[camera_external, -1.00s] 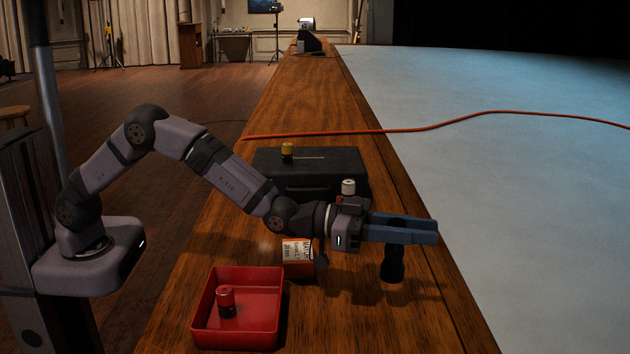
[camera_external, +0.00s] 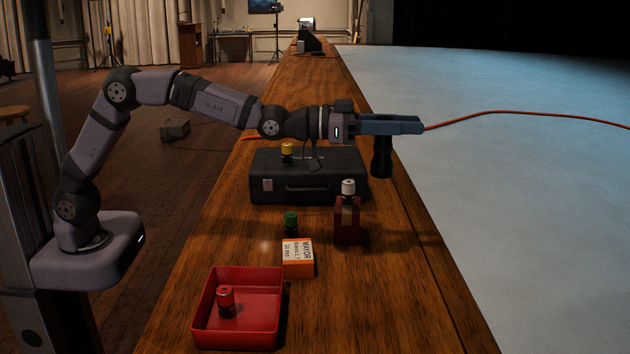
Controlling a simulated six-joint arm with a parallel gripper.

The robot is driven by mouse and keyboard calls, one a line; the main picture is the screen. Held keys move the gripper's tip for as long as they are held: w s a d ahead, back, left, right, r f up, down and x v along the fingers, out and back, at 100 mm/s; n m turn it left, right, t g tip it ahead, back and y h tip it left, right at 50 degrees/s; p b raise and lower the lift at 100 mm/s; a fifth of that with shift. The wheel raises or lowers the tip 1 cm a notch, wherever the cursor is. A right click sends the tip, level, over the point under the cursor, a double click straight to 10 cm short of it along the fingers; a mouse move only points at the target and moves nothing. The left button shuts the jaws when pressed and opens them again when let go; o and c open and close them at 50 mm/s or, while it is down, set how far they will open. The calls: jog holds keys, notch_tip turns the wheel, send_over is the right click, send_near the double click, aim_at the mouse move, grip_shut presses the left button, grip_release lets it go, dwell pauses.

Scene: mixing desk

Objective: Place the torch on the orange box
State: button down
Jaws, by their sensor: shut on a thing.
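My gripper (camera_external: 405,124) is shut on the black torch (camera_external: 381,158). The torch hangs upright below the blue fingers, in the air over the right side of the desk, with its upper end hidden by them. The orange box (camera_external: 299,259), with a white printed label, sits on the desk behind the red tray. It is lower in the picture and to the left of the torch, well apart from it. The top of the box looks bare.
A red tray (camera_external: 274,332) holds a red-topped cylinder (camera_external: 226,301). A green-topped cylinder (camera_external: 291,224) stands just behind the box. A dark red block (camera_external: 347,226) bears a white-topped cylinder (camera_external: 348,191). A black case (camera_external: 313,189) carries a yellow-topped cylinder (camera_external: 287,152).

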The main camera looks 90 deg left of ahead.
jog(key=s+a+n+y+p, duration=0.1)
jog(key=s+a+y, duration=0.1)
jog(key=s+a, duration=0.65)
jog(key=shift+s+d+f+m+h, duration=1.4)
jog(key=shift+s+d+f+h, duration=1)
jog(key=shift+s+d+f, duration=1.4)
notch_tip(320, 180, down, 11)
jog(key=a, duration=0.1)
jog(key=shift+s, duration=0.45)
jog(key=shift+b, duration=0.3)
jog(key=shift+f, duration=0.1)
jog(key=c, duration=1.4)
grip_release()
